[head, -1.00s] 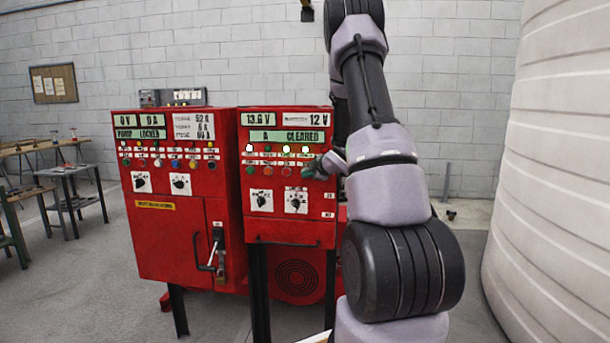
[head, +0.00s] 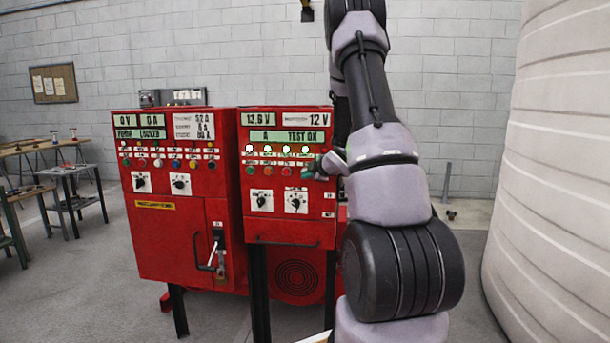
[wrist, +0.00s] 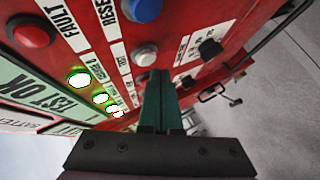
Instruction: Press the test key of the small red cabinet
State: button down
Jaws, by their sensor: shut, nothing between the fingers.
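The small red cabinet (head: 290,225) stands right of a larger red one in the head view. Its green display (head: 288,136) appears to read "A TEST OK". Several lamps (head: 286,149) under it are lit. My gripper (head: 318,168) is at the right end of its button row. In the wrist view my shut, empty fingers (wrist: 160,76) reach the panel close to a white button (wrist: 145,54). A blue button (wrist: 143,9) and a red button (wrist: 33,33) by a "FAULT" label are further off. The test key's label is not readable; whether the fingertips touch a key I cannot tell.
The larger red cabinet (head: 175,240) with a lever handle stands directly left. Rotary switches (head: 296,202) sit below the button row. A large pale tank (head: 550,180) rises at the right. Work tables (head: 72,172) are at the far left. Floor is clear between tables and cabinets.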

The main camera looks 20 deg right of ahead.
jog(key=shift+s+a, duration=0.1)
jog(key=shift+s+a, duration=0.7)
jog(key=shift+s, duration=0.3)
jog(key=shift+s+a, duration=0.65)
jog(key=shift+s, duration=0.35)
jog(key=s+a+r+m+g+h, duration=0.1)
jog(key=s+a+r+m+h, duration=0.1)
jog(key=s+r+m, duration=0.4)
jog(key=s+a+r+m+g+h, duration=0.15)
jog(key=s+r+m, duration=0.25)
jog(key=r, duration=0.5)
jog(key=s+a+r+m+g+y, duration=0.1)
jog(key=s+a+m, duration=0.2)
jog(key=s, duration=0.5)
jog(key=s+a+r+m+g+y, duration=0.1)
jog(key=s+a+m, duration=0.2)
jog(key=s+a, duration=0.3)
jog(key=s+a+r+m+g+y, duration=0.1)
jog(key=s+a, duration=0.4)
jog(key=s, duration=0.5)
jog(key=shift+s+a+r+m+y, duration=0.2)
jog(key=shift+r+m+y, duration=0.3)
jog(key=shift+m, duration=0.7)
jog(key=shift+f, duration=0.1)
